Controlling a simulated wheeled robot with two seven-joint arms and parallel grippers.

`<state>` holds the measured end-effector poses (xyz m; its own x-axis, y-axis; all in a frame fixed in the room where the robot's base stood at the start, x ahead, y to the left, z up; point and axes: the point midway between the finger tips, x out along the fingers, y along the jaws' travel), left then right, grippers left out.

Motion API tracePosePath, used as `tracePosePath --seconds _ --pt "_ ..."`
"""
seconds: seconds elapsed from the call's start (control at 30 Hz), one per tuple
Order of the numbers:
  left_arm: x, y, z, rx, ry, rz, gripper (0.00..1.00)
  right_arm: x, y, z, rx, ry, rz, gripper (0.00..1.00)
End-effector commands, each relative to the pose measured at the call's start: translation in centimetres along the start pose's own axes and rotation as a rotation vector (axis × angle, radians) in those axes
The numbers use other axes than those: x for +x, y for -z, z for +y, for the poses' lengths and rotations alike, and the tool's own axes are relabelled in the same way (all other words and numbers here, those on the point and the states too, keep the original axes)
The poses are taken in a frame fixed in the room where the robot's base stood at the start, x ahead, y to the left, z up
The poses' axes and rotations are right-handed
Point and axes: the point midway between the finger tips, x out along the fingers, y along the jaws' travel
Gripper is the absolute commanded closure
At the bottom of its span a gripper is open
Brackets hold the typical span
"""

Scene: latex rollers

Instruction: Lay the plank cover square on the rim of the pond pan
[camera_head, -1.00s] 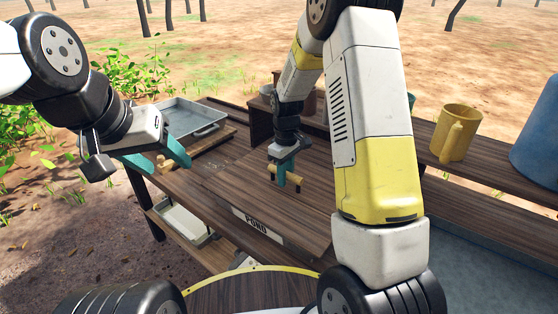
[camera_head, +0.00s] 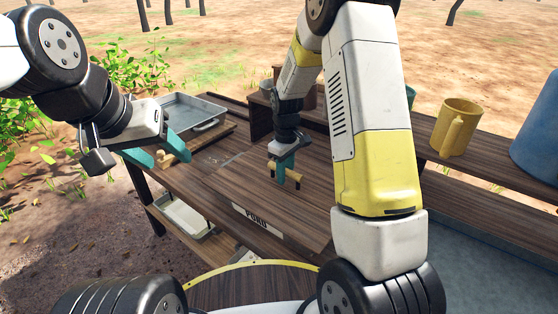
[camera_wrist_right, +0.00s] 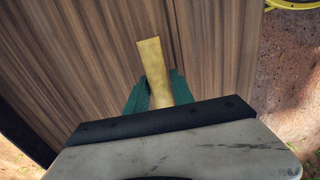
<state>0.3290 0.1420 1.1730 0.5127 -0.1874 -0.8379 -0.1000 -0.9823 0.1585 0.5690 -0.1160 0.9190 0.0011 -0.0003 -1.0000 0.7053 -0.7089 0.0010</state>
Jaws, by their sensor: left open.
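The plank cover (camera_head: 235,183) is a flat brown wooden board with a pale bar handle (camera_head: 273,170), in the middle of the bench above a POND label (camera_head: 257,217). My right gripper (camera_head: 285,170) points down at the handle. In the right wrist view the handle (camera_wrist_right: 149,55) lies between its green fingers (camera_wrist_right: 158,95), which press close on both sides, with the cover's grain (camera_wrist_right: 90,60) below. The pond pan's rim cannot be made out; whether the cover touches it is unclear. My left gripper (camera_head: 160,152) is open at the bench's left end.
A grey metal tray (camera_head: 180,108) stands at the back left, with a pale wooden piece (camera_head: 168,160) near my left fingers. A yellow mug (camera_head: 454,128) and a blue container (camera_head: 540,135) stand at the right. Another tray (camera_head: 187,219) sits on the lower shelf.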

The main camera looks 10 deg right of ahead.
Motion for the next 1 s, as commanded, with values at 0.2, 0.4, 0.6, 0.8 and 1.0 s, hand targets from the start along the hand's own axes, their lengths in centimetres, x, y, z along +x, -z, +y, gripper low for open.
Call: tracePosePath --seconds 0.2,0.4,0.6,0.8,1.0 --pt "0.0 0.0 0.0 0.000 0.000 0.000 0.43 0.0 0.0 0.0 0.000 0.000 0.000 0.51" --pt "0.0 0.0 0.0 0.000 0.000 0.000 0.43 -0.2 0.0 0.0 0.000 0.000 -0.001 0.51" --pt "0.0 0.0 0.0 0.000 0.000 0.000 0.43 -2.8 0.1 0.1 0.000 -0.002 0.003 0.51" --pt "0.0 0.0 0.0 0.000 0.000 0.000 0.43 -6.1 0.1 0.1 0.000 -0.002 0.003 0.51" --pt "0.0 0.0 0.0 0.000 0.000 0.000 0.43 -7.7 0.0 0.0 0.000 0.000 0.001 0.51"
